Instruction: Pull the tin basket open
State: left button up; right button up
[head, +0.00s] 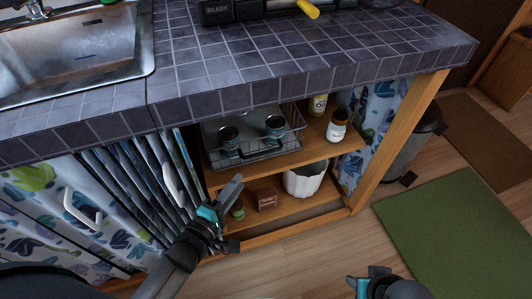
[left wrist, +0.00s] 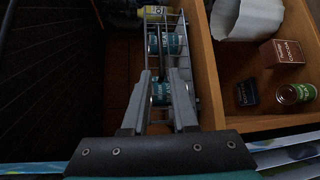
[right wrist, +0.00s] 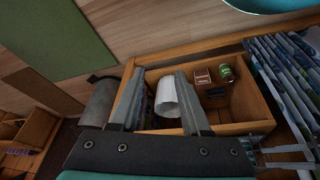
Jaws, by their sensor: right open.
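The wire tin basket (head: 284,152) sits on the upper shelf under the counter, with teal tins (head: 228,139) (head: 274,128) in it. The basket (left wrist: 184,60) also shows in the left wrist view. My left gripper (head: 238,180) is just in front of and below the basket's left front corner. In the left wrist view its fingers (left wrist: 160,75) stand apart, with a tin visible beyond them; contact with the wire cannot be told. My right gripper (right wrist: 159,72) is open and empty, low at the front right; only part of it (head: 360,284) shows in the head view.
Bottles (head: 318,105) (head: 337,126) stand right of the basket. Curtains (head: 150,175) hang at left, and a wooden post (head: 400,135) stands at right. The floor in front is clear.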

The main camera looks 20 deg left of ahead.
pick_arm(q)
jog(key=b, duration=0.3)
send_near(261, 154)
jog(key=w+f, duration=0.1)
jog(key=w, duration=0.2)
pick_arm(e)
notch_tip(261, 154, up, 5)
pick_arm(q)
jog(key=shift+b+x, duration=1.6)
jog(key=shift+x, duration=2.15)
pick_arm(e)
jog(key=w+a+t+y, duration=0.3)
jog(key=w+a+t, duration=0.2)
jog(key=a+t, duration=0.2)
jog(key=shift+w+a+r+n+y, duration=0.2)
jog(key=shift+w+n+y, duration=0.1)
jog(key=shift+w+n, duration=0.1)
pick_arm(q)
jog(key=shift+d, duration=0.15)
jog(key=shift+c, duration=0.3)
grip_shut()
